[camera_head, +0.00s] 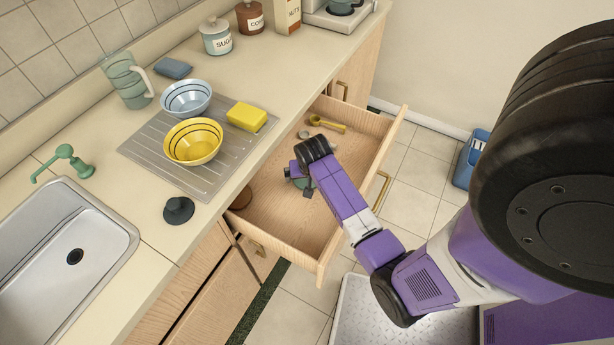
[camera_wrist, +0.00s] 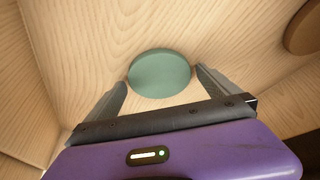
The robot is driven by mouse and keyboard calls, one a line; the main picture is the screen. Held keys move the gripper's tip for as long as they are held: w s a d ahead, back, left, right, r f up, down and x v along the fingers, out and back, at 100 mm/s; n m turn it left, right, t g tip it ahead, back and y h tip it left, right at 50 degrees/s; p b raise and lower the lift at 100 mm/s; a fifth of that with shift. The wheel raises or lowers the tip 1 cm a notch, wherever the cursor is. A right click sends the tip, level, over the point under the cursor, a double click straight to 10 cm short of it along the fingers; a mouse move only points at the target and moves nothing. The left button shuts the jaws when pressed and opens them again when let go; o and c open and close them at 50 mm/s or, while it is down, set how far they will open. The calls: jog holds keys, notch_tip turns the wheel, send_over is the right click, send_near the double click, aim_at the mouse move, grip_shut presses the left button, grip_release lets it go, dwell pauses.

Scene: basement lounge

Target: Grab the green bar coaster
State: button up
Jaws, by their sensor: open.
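The green bar coaster (camera_wrist: 160,74) is a flat round disc lying in the open wooden drawer. In the wrist view it sits between the two fingertips of my gripper (camera_wrist: 161,77), which is open, with one finger on each side. I cannot tell whether the fingers touch it. In the head view my gripper (camera_head: 300,183) is down inside the drawer (camera_head: 277,218), and my wrist hides most of the coaster.
A brown round disc (camera_wrist: 304,28) lies farther along in the drawer. A yellow tool (camera_head: 328,122) lies at the drawer's far end. The drawer walls surround my gripper. Bowls, a yellow sponge (camera_head: 246,116) and a dark stopper (camera_head: 178,209) stand on the counter above.

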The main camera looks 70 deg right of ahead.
jog(key=c, duration=1.2)
